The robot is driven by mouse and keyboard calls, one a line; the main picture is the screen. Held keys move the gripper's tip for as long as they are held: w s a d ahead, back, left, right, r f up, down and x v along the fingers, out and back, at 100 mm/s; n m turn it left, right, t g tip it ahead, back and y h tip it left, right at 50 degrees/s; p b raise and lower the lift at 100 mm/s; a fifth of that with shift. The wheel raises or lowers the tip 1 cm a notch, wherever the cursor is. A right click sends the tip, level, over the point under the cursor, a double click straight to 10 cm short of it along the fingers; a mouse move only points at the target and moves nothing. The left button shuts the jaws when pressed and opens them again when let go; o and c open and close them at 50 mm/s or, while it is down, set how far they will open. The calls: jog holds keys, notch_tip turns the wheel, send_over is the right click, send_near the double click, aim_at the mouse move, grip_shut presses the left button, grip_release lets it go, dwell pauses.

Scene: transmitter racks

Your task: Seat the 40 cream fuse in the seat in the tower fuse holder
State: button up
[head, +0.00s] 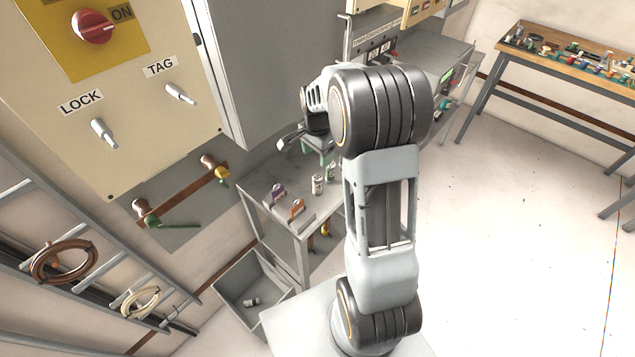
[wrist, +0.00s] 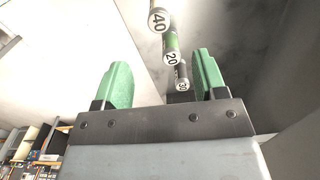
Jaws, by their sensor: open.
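The cream fuse marked 40 (wrist: 159,20) is at the top of the wrist view, partly cut by the frame edge. In the head view, a cream fuse (head: 317,185) stands upright on the small grey table; its number is too small to read. My gripper (wrist: 163,85) is open, with its two green fingers apart and nothing between them held. In the head view my gripper (head: 318,152) is over the back of the table, partly hidden by my arm. I cannot make out the tower fuse holder for certain.
A green fuse marked 20 (wrist: 171,57) and a dark one marked 30 (wrist: 182,86) line up with the cream one. Purple (head: 278,192) and orange (head: 296,209) items stand on the table (head: 258,193). A grey bin (head: 232,293) on the floor holds a dark fuse.

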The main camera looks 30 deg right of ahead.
aim_at(317, 177)
notch_tip(317, 177, down, 8)
jog(key=shift+r+p, duration=0.2)
jog(key=shift+p, duration=0.1)
jog(key=shift+f+p, duration=0.75)
jog(key=shift+f, duration=2)
jog(key=c, duration=1)
jog(key=shift+c, duration=0.3)
jog(key=shift+r, duration=0.1)
